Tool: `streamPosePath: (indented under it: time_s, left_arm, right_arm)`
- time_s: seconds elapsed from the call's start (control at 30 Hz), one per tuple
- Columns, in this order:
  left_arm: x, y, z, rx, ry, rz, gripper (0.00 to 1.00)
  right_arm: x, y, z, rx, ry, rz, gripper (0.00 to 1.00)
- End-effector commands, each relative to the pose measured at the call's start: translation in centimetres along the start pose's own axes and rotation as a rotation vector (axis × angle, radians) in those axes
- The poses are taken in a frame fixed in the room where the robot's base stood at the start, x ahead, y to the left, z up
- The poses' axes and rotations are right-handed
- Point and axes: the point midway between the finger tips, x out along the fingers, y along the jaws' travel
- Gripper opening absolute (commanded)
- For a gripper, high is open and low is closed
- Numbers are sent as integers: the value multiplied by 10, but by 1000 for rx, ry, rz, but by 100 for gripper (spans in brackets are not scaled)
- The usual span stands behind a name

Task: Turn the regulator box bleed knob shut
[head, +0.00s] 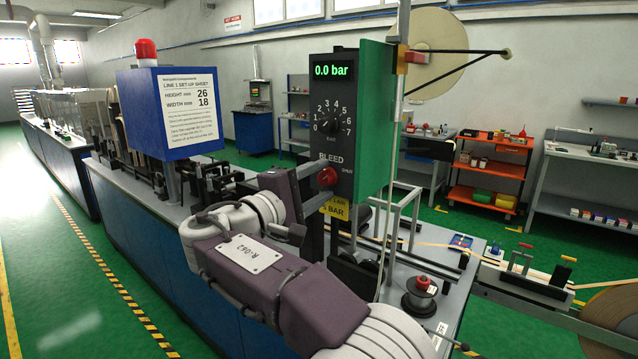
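The regulator box (340,95) is a dark panel with a green side, and its display reads 0.0 bar. Below its numbered dial (331,127) is the word BLEED, with a small SHUT mark to the right. The red bleed knob (327,177) sits low on the panel; its exact turn angle is too small to read. My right gripper (313,190) is just left of the knob, at about its height. My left gripper is not in view.
A blue box (175,110) with a set-up sheet and red lamp stands left of my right arm. A large reel (440,50) is behind.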

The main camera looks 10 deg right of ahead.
Motion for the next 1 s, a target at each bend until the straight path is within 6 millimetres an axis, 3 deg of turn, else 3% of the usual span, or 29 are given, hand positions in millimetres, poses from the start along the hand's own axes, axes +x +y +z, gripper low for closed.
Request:
streamPosePath:
  time_s: [0.27, 0.6, 0.7, 1.0]
  left_arm:
    - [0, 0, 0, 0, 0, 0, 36]
    - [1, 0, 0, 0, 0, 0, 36]
    - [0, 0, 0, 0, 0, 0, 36]
    - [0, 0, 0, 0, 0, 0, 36]
  right_arm:
    - [-4, 0, 0, -1, 1, 0, 49]
    - [-72, 0, -1, 0, 4, 0, 49]
    - [-85, 0, -1, -1, 3, 0, 49]
    - [-91, 0, 0, -1, 0, 0, 49]
